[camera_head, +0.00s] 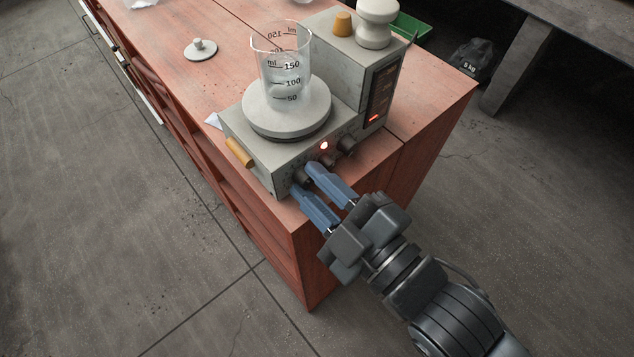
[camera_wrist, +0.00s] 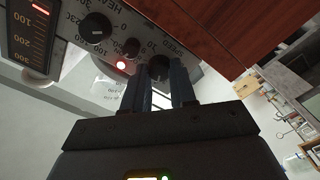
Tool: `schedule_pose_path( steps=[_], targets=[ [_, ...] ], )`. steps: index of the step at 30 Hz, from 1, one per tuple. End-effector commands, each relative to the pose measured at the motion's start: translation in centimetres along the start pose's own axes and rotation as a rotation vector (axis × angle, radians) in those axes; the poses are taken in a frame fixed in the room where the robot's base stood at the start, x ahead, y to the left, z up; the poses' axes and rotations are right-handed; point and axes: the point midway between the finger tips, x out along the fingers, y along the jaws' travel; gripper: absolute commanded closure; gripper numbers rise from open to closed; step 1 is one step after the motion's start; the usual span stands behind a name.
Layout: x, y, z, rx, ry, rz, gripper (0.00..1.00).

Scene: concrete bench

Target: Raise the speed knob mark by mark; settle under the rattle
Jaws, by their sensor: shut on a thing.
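The stirrer (camera_head: 245,150) is a grey box with a round plate (camera_head: 262,124) on top. A clear beaker (camera_head: 285,75) marked 50 to 150 stands on the plate. My gripper (camera_head: 303,178) reaches the front panel with blue fingers. In the wrist view its fingers lie on both sides of the dark speed knob (camera_wrist: 159,66), shut on it. The word SPEED shows beside this knob; its pointer mark is not clear. A dark heat knob (camera_wrist: 96,27) and a smaller knob (camera_wrist: 131,47) sit beside it. A red lamp (camera_head: 324,146) glows on the panel.
A tall housing (camera_head: 345,50) with a scale display (camera_head: 383,92), lit by a short red bar, stands behind. A small lidded disc (camera_head: 200,49) lies on the red bench (camera_head: 165,35).

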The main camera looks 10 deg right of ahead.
Motion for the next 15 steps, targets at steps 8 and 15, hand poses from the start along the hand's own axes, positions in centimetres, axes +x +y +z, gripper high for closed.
schedule_pose_path(
  steps=[8,15],
  targets=[
    [0.00,0.14,-0.12,0.065,-0.003,-0.002,1.00],
    [0.00,0.13,-0.03,0.357,-0.004,-0.001,1.00]
  ],
)
